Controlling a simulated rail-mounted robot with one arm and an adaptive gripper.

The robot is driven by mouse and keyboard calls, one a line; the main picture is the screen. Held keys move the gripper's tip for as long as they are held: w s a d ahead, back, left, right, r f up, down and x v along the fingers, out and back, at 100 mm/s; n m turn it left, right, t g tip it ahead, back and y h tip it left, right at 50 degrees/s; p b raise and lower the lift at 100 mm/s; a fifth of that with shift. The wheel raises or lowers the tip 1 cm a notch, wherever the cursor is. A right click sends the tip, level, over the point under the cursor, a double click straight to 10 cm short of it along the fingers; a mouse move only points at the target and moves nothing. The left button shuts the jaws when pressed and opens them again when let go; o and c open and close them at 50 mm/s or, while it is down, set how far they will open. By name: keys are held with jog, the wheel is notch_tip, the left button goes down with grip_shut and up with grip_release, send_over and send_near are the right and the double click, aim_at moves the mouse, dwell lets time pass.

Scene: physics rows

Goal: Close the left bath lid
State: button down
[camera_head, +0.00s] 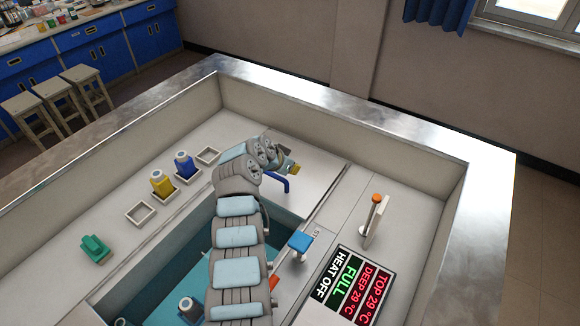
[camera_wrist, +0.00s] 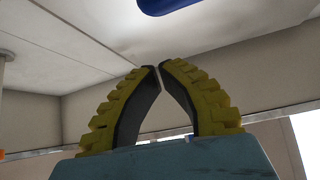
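The bath is an open teal-walled basin (camera_head: 172,262) sunk in the white worktop, partly hidden by my arm. A pale flat panel (camera_head: 318,176) with a blue handle (camera_head: 284,184) lies beyond the basin; it appears to be the lid, lying away from the opening. My gripper (camera_head: 292,168) is beside and just above the blue handle, partly hidden by my own wrist. In the wrist view, its yellow-backed fingers (camera_wrist: 158,68) have their tips almost together with nothing between them. A blue piece, likely the handle (camera_wrist: 180,5), shows above the tips, apart from them.
Yellow (camera_head: 162,183) and blue (camera_head: 184,164) bottles stand left of the basin near an empty square holder (camera_head: 140,214) and a green item (camera_head: 95,248). Right are a blue-topped post (camera_head: 301,241), an orange-tipped lever (camera_head: 376,198) and a display (camera_head: 352,290). A raised metal rim (camera_head: 350,112) surrounds everything.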

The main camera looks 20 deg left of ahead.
aim_at(298, 183)
jog(key=shift+b+x, duration=0.85)
jog(key=shift+x, duration=0.9)
jog(key=shift+w+d+f+b, duration=0.2)
jog(key=shift+f+b, duration=0.35)
jog(key=shift+b, duration=0.5)
jog(key=w+f+b, duration=0.1)
jog(key=b, duration=0.2)
jog(key=shift+d, duration=0.15)
jog(key=shift+r, duration=0.2)
jog(key=shift+s, duration=0.15)
jog(key=shift+s+a+p, duration=0.15)
jog(key=shift+a+p, duration=0.15)
jog(key=shift+p, duration=0.2)
